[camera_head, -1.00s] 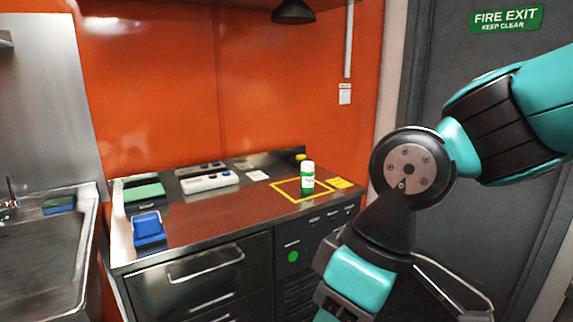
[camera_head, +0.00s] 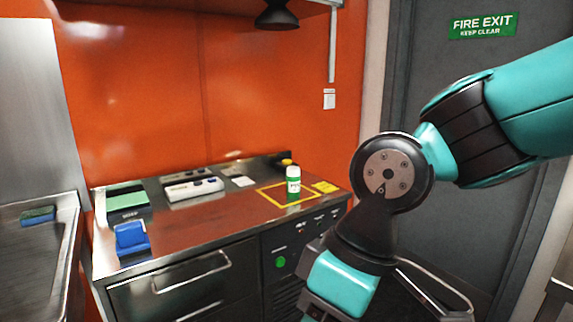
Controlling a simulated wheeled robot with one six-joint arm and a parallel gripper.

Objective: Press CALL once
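A white device (camera_head: 192,189) with dark buttons lies near the back of the steel counter (camera_head: 200,228). Its markings are too small to read, and I cannot tell which button is CALL. A round green button or light (camera_head: 280,262) sits on the dark front panel (camera_head: 292,245) under the counter's right end; its label is also unreadable. My arm comes in from the right and bends down in front of the counter's right side. Its end runs off the bottom edge, so my gripper's fingertips are out of view.
A white bottle with a green label (camera_head: 293,182) stands inside a yellow outlined square (camera_head: 266,198). A blue holder (camera_head: 130,237) and a green-topped tray (camera_head: 126,198) are at the left. A sink (camera_head: 35,262) is far left, a grey door (camera_head: 470,110) right.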

